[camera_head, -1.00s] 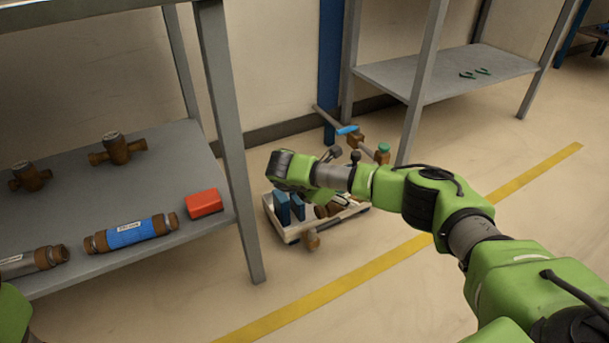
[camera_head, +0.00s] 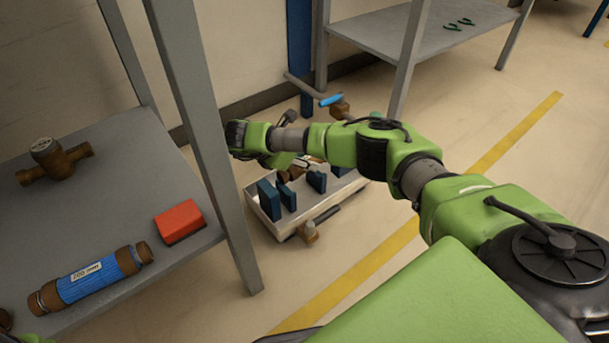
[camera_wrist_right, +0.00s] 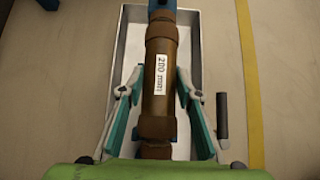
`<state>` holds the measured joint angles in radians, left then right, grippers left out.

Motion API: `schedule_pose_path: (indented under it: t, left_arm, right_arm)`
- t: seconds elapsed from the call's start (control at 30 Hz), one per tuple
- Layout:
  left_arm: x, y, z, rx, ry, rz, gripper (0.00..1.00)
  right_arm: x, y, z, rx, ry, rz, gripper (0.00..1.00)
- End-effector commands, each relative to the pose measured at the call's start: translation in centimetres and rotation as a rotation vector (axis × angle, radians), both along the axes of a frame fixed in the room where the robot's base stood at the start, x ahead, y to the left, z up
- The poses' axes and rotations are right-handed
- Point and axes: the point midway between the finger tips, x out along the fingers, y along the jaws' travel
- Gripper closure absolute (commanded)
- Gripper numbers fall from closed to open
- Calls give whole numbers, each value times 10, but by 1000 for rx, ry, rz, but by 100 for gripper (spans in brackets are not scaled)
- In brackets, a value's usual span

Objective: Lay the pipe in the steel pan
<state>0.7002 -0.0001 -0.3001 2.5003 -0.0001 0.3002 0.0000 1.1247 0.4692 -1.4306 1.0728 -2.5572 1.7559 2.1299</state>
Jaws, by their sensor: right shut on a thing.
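My right gripper (camera_wrist_right: 160,78) is shut on a brown pipe (camera_wrist_right: 161,95) with a white "200 mm" label. In the right wrist view the pipe runs lengthwise over the steel pan (camera_wrist_right: 190,45), whose pale floor and rim show on both sides. In the head view my right gripper (camera_head: 277,160) is over the back left part of the pan (camera_head: 268,216), largely hidden by my wrist. Only brown bits of the pipe show there. Blue upright blocks (camera_head: 269,199) stand in the pan. I cannot tell whether the pipe touches them.
A grey shelf (camera_head: 150,190) at left holds a blue-banded pipe (camera_head: 92,280), a red block (camera_head: 180,221) and a brass fitting (camera_head: 55,160). Its leg (camera_head: 215,150) stands near the pan. A dark-handled brass part (camera_head: 308,232) is beside the pan. Floor to the right is clear.

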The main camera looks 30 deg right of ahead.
Motion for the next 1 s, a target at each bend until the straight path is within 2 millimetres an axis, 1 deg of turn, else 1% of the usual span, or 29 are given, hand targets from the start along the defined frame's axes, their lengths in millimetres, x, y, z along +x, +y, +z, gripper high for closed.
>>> schedule_pose_path:
  t: [0.03, 0.13, 0.33, 0.6, 0.73, 0.77, 0.8, 0.83, 1.0]
  left_arm:
    - [0, 0, -5, 0, 0, 0, 60]
    - [0, 0, -10, 0, 0, 0, 60]
    - [0, 0, -31, 0, -1, 0, 60]
    - [0, 0, -29, 1, -1, 0, 60]
    - [0, 0, -31, 1, -1, 0, 60]
    - [0, 0, -31, 1, -1, 0, 60]
    - [0, 0, -31, 1, -1, 0, 60]
    - [0, 0, -31, 1, -1, 0, 60]
    - [0, 0, -31, 1, -1, 0, 60]
  right_arm:
    - [1, 0, -4, -2, -4, -1, 100]
    - [1, 0, -12, -2, -4, -1, 100]
    - [1, 0, -38, -2, -4, -1, 100]
    - [1, 0, -37, -2, -4, -1, 100]
    - [1, 0, -41, -2, -4, -1, 100]
    - [1, 0, -41, 0, -1, 0, 63]
    - [1, 0, -41, 0, -1, 0, 53]
    - [1, 0, -41, 0, -1, 0, 52]
    - [1, 0, -41, 0, -1, 0, 52]
